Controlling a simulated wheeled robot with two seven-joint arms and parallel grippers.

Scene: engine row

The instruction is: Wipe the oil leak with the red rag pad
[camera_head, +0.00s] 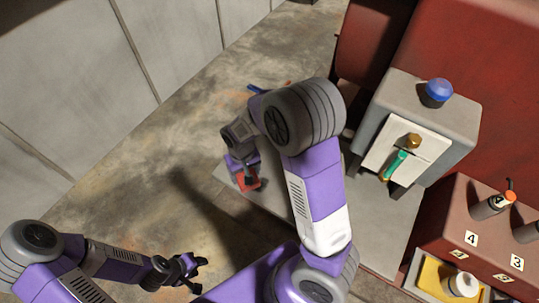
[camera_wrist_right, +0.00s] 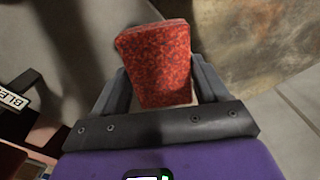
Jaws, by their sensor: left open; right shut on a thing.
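The red rag pad (camera_wrist_right: 160,60) is a speckled red block between the two fingers of my right gripper (camera_wrist_right: 162,88) in the right wrist view. In the head view the pad (camera_head: 249,181) shows small and red under my right gripper (camera_head: 244,168), low over the left end of a light grey slab. I cannot tell whether it touches the surface. My left gripper (camera_head: 190,271) is open and empty over the concrete floor at lower left. I cannot clearly make out the oil leak; my right arm hides part of the slab.
The grey slab (camera_head: 385,240) runs below a grey machine housing (camera_head: 425,110) with a blue knob (camera_head: 437,92) and a green-handled part (camera_head: 397,163). A red stand (camera_head: 450,230) with numbered bottles is at right. A yellow tray (camera_head: 432,277) is below.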

